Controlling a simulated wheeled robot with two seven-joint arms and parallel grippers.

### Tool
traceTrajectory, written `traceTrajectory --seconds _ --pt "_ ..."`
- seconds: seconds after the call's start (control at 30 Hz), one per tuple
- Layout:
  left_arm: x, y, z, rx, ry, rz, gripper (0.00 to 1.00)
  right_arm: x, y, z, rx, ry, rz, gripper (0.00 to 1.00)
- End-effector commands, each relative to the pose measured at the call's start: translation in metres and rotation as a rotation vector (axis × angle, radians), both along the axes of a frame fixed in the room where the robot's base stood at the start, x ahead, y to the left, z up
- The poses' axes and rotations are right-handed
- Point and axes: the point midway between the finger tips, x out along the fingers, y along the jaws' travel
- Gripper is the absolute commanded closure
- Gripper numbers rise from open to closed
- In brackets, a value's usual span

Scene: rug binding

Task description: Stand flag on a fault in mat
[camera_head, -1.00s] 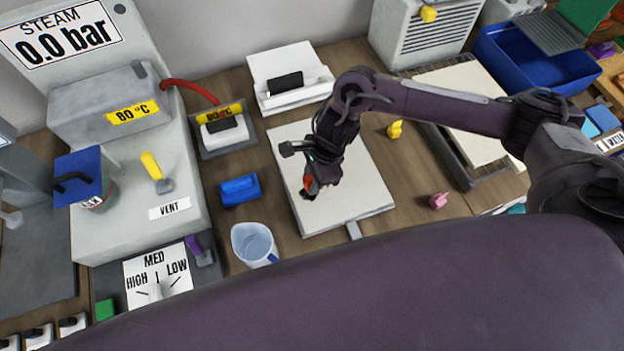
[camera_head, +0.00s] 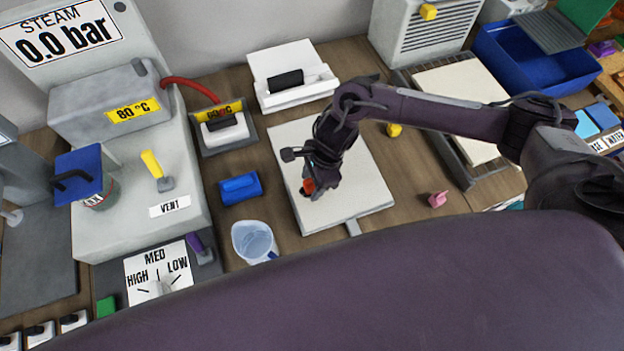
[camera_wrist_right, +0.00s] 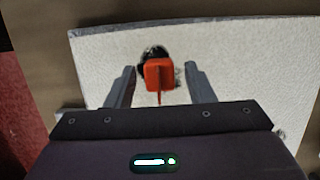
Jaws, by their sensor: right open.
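An orange-red flag (camera_head: 307,187) is at the pale mat (camera_head: 350,207), left of the mat's middle in the head view. In the right wrist view the flag (camera_wrist_right: 158,73) shows between the fingers, with a dark round patch behind it. I cannot tell whether that patch is the flag's base or a mark in the mat (camera_wrist_right: 230,60). My right gripper (camera_wrist_right: 160,68) is open, one finger on each side of the flag, with gaps visible. Another dark speckled mark (camera_wrist_right: 281,133) shows on the mat at lower right. My left gripper is not in view.
A blue block (camera_head: 240,188) and a clear jug (camera_head: 254,242) stand left of the mat. A yellow piece (camera_head: 394,130) and a pink piece (camera_head: 438,199) lie to its right. A white holder (camera_head: 290,75) stands behind it. Bare wood shows between them.

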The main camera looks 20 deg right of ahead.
Motion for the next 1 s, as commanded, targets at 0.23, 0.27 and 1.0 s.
traceTrajectory --seconds 0.23,0.27,1.0 --pt "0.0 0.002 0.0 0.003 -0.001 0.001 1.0 0.002 -0.003 0.011 0.001 -0.004 0.0 0.51" --pt "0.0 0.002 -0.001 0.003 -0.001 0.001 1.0 0.002 -0.004 0.016 0.002 -0.006 0.0 0.51" --pt "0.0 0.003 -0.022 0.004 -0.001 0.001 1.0 0.001 -0.032 0.119 0.0 0.0 -0.001 0.51"
